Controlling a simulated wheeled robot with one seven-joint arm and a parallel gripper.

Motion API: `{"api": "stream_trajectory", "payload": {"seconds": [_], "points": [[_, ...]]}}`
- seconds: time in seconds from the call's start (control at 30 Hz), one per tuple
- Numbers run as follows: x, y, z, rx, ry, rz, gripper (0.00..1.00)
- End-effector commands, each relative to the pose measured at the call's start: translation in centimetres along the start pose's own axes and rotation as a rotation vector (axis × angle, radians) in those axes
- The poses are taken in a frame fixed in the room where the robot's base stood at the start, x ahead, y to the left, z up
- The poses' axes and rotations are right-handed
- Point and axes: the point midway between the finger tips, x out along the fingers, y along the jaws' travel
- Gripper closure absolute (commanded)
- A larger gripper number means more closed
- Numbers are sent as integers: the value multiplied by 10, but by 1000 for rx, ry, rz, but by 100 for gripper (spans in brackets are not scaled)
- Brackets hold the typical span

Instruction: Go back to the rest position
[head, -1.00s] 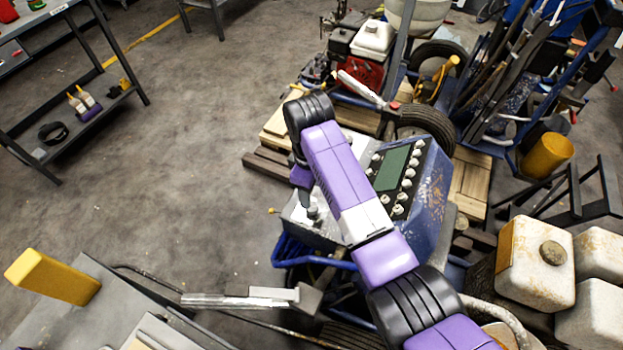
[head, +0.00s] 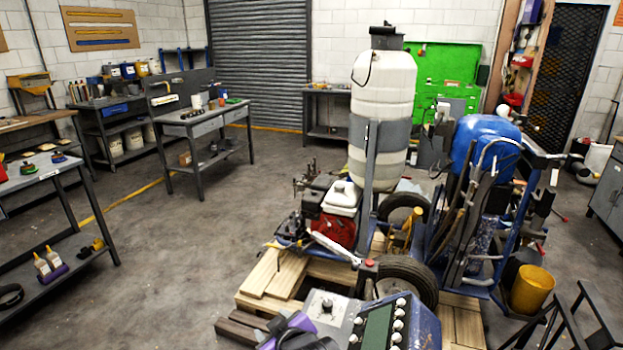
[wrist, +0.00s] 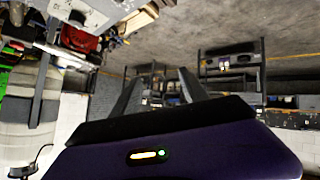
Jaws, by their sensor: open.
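My gripper (wrist: 160,86) shows in the wrist view, with its two dark fingers spread apart and nothing between them. The wrist picture is upside down, with the floor at the top and the workshop benches beyond the fingers. In the head view only a small purple and black part of my arm shows at the bottom, in front of the line striper's control panel (head: 378,325). My gripper's fingers are not visible in the head view.
The line striper, with a white tank (head: 383,85) and red engine (head: 335,222), stands on wooden pallets (head: 275,275). A blue-tank cart (head: 487,145) and yellow bucket (head: 532,288) are to its right. Workbenches (head: 205,122) stand behind. Floor at the left middle is clear.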

Motion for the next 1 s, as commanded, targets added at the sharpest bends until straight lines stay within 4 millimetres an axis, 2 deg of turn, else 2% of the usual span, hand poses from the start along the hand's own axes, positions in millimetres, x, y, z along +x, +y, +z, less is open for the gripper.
{"api": "stream_trajectory", "payload": {"seconds": [0.03, 0.17, 0.37, 0.57, 0.7, 1.0], "points": [[-10, -2, 15, 43, 45, 23, 48], [-42, 0, 39, 148, 166, 90, 48], [-107, 5, 80, 277, 315, 187, 48], [-185, 6, 120, 376, 424, 278, 48], [-244, 5, 144, 424, 481, 339, 48], [-367, -4, 181, 482, 530, 446, 48]]}}
